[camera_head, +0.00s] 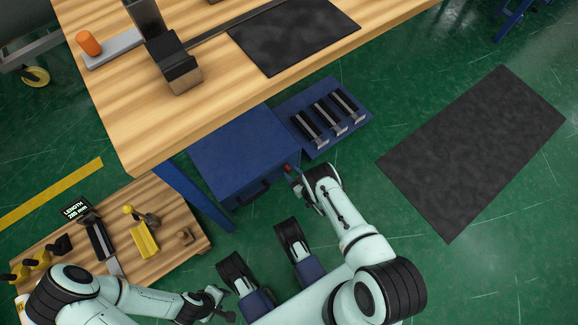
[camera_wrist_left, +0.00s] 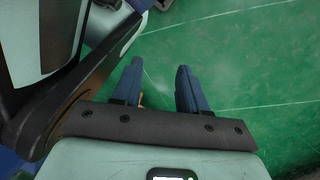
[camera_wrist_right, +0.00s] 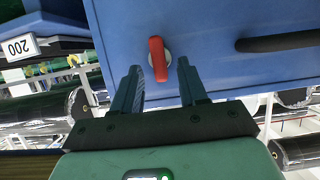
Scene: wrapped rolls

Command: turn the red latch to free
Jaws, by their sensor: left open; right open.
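The red latch (camera_wrist_right: 157,58) is a short red lever on a round light mount on the face of the blue cabinet (camera_wrist_right: 205,70). In the right wrist view it stands nearly upright. My right gripper (camera_wrist_right: 160,66) is open, its two fingertips on either side of the latch's lower part in the picture; I cannot tell whether they touch it. In the head view a small red spot (camera_head: 287,168) shows at the tip of my right gripper, by the cabinet (camera_head: 240,150). My left gripper (camera_wrist_left: 157,72) is open and empty over the green floor; it also shows in the head view (camera_head: 219,296).
A black handle (camera_wrist_right: 280,41) sits right of the latch. A blue tray (camera_head: 364,118) with several black-and-metal holders is beside the cabinet. A wooden workbench (camera_head: 140,130) stands behind, and a low wooden table (camera_head: 190,215) at left. Floor around the dark mat (camera_head: 470,150) is clear.

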